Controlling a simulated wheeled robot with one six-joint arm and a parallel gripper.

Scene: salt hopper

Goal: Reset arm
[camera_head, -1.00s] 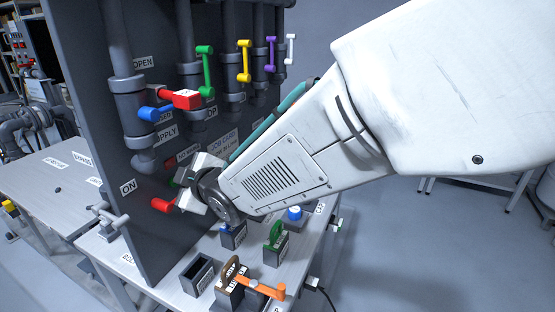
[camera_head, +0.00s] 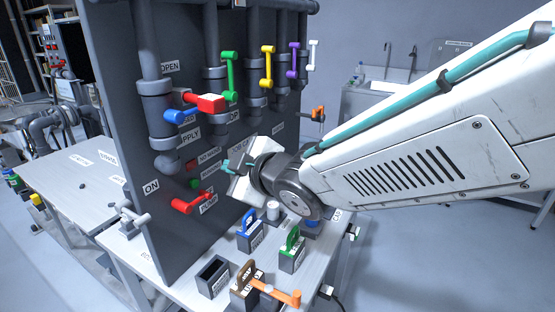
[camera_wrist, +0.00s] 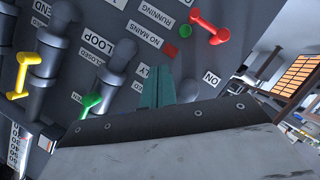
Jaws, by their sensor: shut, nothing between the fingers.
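My gripper (camera_head: 231,166) is in front of the dark panel, right of the red lever (camera_head: 194,204) by the PUMP and ON labels and apart from it. Its teal fingers look closed with nothing between them; they also show in the wrist view (camera_wrist: 156,94), pointing at the panel. My white arm reaches in from the right. The red lever shows at the top of the wrist view (camera_wrist: 208,27). The gripper body hides part of the panel's card.
Pipes carry a red-and-blue valve handle (camera_head: 200,104) and green (camera_head: 230,74), yellow (camera_head: 267,66), purple (camera_head: 292,60) and white (camera_head: 312,55) levers. Below my gripper, the bench (camera_head: 190,271) holds several labelled blocks, one with an orange handle (camera_head: 276,293).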

